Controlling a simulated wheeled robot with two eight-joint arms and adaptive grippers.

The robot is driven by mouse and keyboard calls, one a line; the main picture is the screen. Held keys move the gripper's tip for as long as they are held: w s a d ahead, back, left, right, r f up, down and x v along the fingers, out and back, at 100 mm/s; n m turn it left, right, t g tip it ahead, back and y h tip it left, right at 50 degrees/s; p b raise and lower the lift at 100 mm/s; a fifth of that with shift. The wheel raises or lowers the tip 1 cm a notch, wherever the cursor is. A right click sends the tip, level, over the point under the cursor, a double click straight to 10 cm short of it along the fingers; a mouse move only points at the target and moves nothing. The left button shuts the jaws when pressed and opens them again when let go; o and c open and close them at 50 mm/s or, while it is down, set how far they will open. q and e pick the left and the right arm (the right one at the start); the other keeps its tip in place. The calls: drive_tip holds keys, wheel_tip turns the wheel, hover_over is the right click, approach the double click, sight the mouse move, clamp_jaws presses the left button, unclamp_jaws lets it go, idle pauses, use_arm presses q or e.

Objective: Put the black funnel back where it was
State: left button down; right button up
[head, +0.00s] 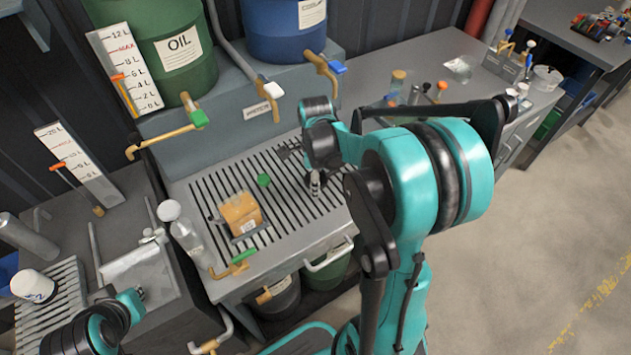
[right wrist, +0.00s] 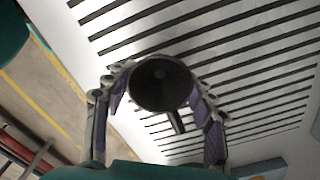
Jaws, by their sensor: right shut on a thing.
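The black funnel (right wrist: 160,82) is in the right wrist view, its round dark bowl facing the camera and its short spout (right wrist: 177,122) showing below. My right gripper (right wrist: 163,92) is shut on the funnel, with a finger on either side of the bowl. Behind the funnel is the slatted metal grate (right wrist: 240,75); I cannot tell the gap between them. In the head view my right arm reaches over the right part of the grate (head: 207,190), and the arm hides much of the funnel there.
An orange box (head: 240,213) and a small green object (head: 263,180) are on the grate. A clear bottle (head: 190,240) stands at its left edge. Green (head: 165,60) and blue (head: 285,28) drums with taps stand behind. Small containers (head: 398,82) occupy the right counter.

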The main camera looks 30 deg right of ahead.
drive_tip(key=shift+f, duration=0.2)
drive_tip(key=o, duration=1.2)
drive_tip(key=shift+c, duration=0.2)
wheel_tip(320, 180, up, 11)
drive_tip(key=p, duration=0.4)
drive_tip(key=s+a+r+n+t, duration=0.1)
drive_tip(key=s+a+n+t, duration=0.2)
drive_tip(key=n, duration=0.9)
drive_tip(key=s+a+r+n+t, duration=0.1)
drive_tip(key=s+a+n+t, duration=0.3)
drive_tip(key=s+a+n, duration=0.3)
drive_tip(key=a+n, duration=0.3)
drive_tip(key=n, duration=0.2)
drive_tip(key=shift+r+n, duration=0.35)
drive_tip(key=shift+n, duration=0.05)
